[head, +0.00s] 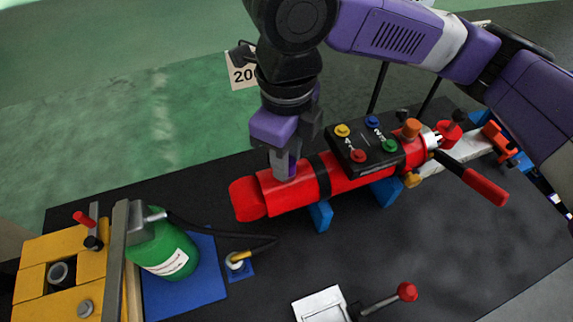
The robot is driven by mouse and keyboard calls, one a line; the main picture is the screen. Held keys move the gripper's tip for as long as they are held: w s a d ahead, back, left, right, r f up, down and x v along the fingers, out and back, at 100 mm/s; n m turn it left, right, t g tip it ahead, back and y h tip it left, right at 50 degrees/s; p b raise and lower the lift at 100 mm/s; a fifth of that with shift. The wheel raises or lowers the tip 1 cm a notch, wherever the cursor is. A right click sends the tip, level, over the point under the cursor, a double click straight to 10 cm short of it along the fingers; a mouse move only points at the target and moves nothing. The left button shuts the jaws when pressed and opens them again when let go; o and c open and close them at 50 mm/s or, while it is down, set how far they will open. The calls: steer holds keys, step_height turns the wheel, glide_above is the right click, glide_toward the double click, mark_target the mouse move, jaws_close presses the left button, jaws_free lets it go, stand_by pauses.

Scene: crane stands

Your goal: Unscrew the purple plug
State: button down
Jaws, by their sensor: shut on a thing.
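A red cylinder (318,181) lies on its side on blue supports on the black table top. My gripper (284,167) points down at the top of the cylinder, near its left end. Its fingers are shut on the purple plug, which they hide almost wholly. I cannot tell how far the plug sits in the cylinder.
A black box with several coloured buttons (362,150) sits on the cylinder, right of my gripper. A red-handled lever (485,187) sticks out at the right. A green bottle (165,250) stands at the left on a blue mat (210,285).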

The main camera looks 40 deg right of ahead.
steer(key=shift+n, duration=0.4)
steer(key=shift+n+b, duration=0.55)
steer(key=shift+n, duration=0.55)
steer(key=n, duration=0.2)
steer(key=shift+r+n+b, duration=0.1)
steer(key=shift+n+b, duration=0.2)
steer(key=c, duration=1)
jaws_free()
steer(key=shift+c, duration=0.9)
